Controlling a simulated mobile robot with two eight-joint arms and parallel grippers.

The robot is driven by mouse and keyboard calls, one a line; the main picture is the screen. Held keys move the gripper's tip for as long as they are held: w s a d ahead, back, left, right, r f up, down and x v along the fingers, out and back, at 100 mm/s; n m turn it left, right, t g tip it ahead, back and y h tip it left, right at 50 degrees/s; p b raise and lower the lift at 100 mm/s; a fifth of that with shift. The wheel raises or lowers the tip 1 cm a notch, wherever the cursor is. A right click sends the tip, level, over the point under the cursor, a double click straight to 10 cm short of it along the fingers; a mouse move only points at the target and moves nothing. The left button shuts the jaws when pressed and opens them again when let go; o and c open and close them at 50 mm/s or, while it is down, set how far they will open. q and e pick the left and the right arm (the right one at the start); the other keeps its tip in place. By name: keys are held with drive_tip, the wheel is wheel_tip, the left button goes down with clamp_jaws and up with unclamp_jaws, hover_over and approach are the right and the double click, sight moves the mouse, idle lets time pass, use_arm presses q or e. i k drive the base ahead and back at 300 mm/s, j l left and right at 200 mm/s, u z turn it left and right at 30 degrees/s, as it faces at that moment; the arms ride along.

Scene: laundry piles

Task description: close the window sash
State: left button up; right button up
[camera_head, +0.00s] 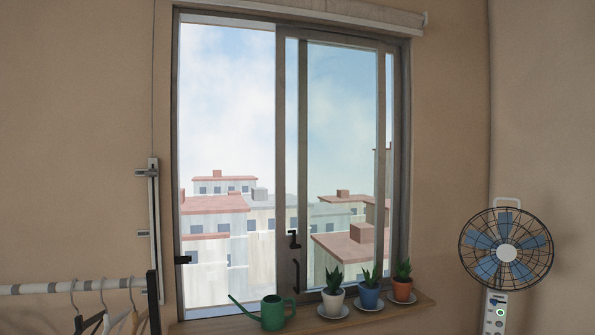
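The window sash (303,150) stands at the right side of the window frame (174,130), overlapping the right half. The left half of the window is open, with sky and buildings showing through it. A black handle (293,240) sits low near the sash's left upright. A small black catch (182,260) is on the left side of the frame. Neither of my grippers is in view.
On the wooden sill (400,315) stand a green watering can (272,313) and potted plants in white (333,302), blue (368,296) and terracotta (402,290) pots. A fan (506,252) stands at right. A clothes rail (70,286) with hangers is at lower left.

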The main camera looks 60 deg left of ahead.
sight(288, 262)
drive_tip(key=u, duration=1.7)
